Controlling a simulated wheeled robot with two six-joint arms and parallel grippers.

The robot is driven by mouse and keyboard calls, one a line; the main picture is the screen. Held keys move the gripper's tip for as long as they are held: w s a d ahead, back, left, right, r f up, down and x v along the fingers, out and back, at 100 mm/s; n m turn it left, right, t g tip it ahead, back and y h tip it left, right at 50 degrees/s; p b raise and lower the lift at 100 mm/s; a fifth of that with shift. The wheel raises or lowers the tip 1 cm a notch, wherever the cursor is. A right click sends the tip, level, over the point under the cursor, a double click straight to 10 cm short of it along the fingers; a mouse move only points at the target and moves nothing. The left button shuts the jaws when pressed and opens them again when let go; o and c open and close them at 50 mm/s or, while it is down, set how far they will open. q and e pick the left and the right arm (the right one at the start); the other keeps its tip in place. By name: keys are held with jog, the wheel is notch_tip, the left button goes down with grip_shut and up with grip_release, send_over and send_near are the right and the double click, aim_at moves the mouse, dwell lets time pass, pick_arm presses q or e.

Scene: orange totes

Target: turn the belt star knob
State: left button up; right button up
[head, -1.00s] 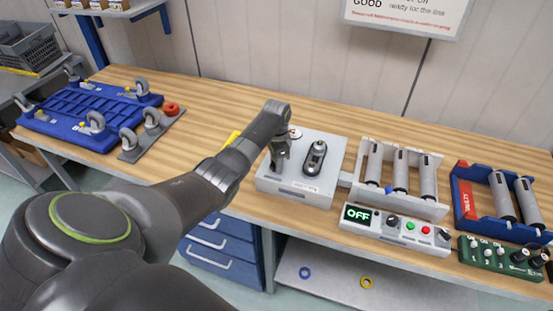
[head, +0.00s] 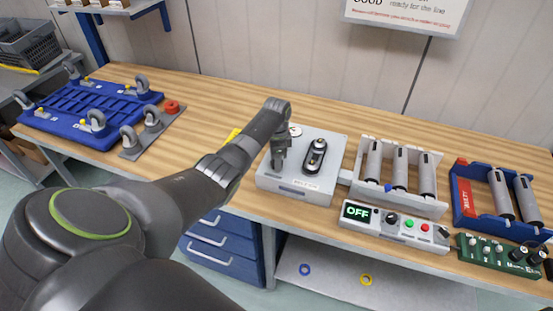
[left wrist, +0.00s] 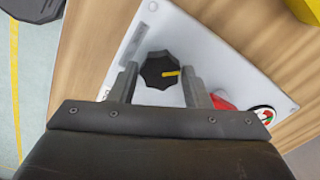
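The star knob (left wrist: 158,71) is black with a yellow pointer and sits on a light grey box (head: 325,162). In the left wrist view the pointer points right, toward one finger. In the left wrist view my left gripper (left wrist: 159,76) is open, with one finger on each side of the knob. The fingers are very close to it; I cannot tell whether they touch. My right gripper is not in view.
To the right are a roller unit (head: 416,204) and a panel reading OFF (head: 357,212). A blue caster frame (head: 75,113) lies left.

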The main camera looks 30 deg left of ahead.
pick_arm(q)
jog(key=o, duration=0.3)
notch_tip(320, 180, up, 17)
jog(key=p, duration=0.1)
jog(key=shift+r, duration=0.2)
dwell(0.3)
jog(key=shift+f, duration=0.1)
dwell(0.4)
